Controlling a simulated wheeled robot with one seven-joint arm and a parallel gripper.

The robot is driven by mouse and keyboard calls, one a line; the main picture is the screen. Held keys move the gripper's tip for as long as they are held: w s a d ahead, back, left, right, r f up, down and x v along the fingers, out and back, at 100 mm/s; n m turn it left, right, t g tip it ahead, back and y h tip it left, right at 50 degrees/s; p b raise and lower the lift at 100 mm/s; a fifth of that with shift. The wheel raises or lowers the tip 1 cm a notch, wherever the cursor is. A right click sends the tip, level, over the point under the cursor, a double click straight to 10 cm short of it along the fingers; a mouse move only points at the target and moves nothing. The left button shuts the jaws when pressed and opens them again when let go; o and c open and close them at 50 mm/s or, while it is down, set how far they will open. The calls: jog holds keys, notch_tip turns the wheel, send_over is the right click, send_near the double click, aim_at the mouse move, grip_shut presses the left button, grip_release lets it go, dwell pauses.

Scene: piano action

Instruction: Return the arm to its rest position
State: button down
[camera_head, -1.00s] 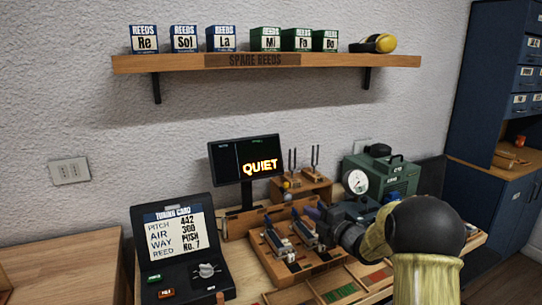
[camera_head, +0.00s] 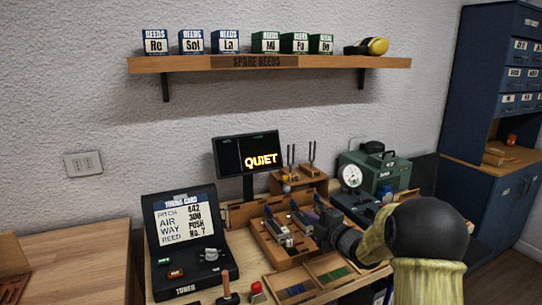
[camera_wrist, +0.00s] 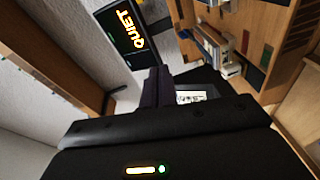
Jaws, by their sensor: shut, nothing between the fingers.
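My arm comes in from the lower right in the head view, and my gripper (camera_head: 322,207) points left over the bench. Its dark purple fingers show in the wrist view (camera_wrist: 157,88), closed together with nothing visible between them. In the head view it appears close to the wooden reed block (camera_head: 272,247) with its metal parts, partly hiding its right side. I cannot tell the exact gap. In the wrist view the block (camera_wrist: 212,45) lies at the upper right, apart from the fingers.
A screen (camera_head: 248,153) reading QUIET and a tuner box (camera_head: 185,240) stand left of the gripper. Tuning forks (camera_head: 300,165) and a green machine with a gauge (camera_head: 372,175) stand behind. A divided tray (camera_head: 330,275) lies in front. A shelf (camera_head: 215,66) of reed boxes hangs above.

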jog(key=s+d+f+m+g+h, duration=0.1)
jog(key=s+f+m+g+h, duration=0.25)
jog(key=s+m, duration=0.65)
jog(key=s+d+f+m+g+h, duration=0.1)
jog(key=s+f+m+g+h, duration=0.3)
jog(key=s, duration=1)
jog(key=s+d+f+m+g+h, duration=0.15)
jog(key=s+f+m+g, duration=0.3)
jog(key=s+m, duration=0.55)
notch_tip(320, 180, up, 18)
jog(key=s+n+p, duration=0.1)
jog(key=p, duration=1.6)
jog(key=shift+s+f, duration=0.2)
jog(key=shift+w+a, duration=0.1)
